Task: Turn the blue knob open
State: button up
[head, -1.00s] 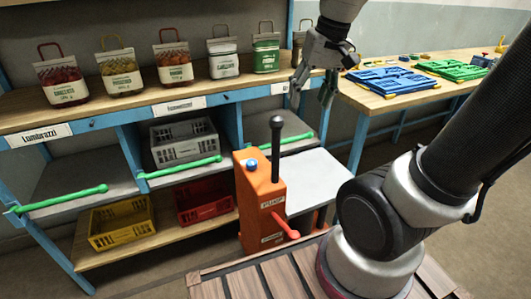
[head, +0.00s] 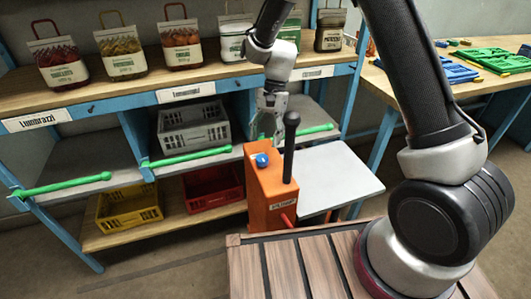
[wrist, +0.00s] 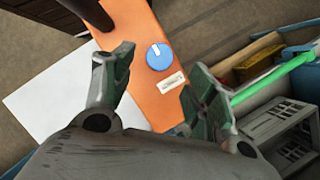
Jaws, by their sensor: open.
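The blue knob (head: 262,160) sits on top of the orange pump box (head: 262,205), beside the black upright handle (head: 289,145). In the wrist view the round blue knob (wrist: 159,57) carries a white pointer line and lies beyond and between my fingertips. My gripper (head: 266,128) points down just above and behind the box in the head view. In the wrist view my gripper (wrist: 157,72) is open, its two fingers apart on either side of the orange top. Nothing is between the fingers; they appear apart from the knob.
A white side plate (head: 340,178) extends right of the box. Green rails (head: 190,157) front the shelf bays at left. Grey (head: 193,125), yellow (head: 128,207) and red (head: 213,188) crates sit in the shelves. Several filled sacks (head: 122,54) stand on the upper shelf.

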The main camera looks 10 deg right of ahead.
aim_at(262, 157)
jog(key=x, duration=0.6)
jog(key=shift+s+f, duration=0.1)
jog(key=shift+f, duration=0.1)
jog(key=c, duration=1)
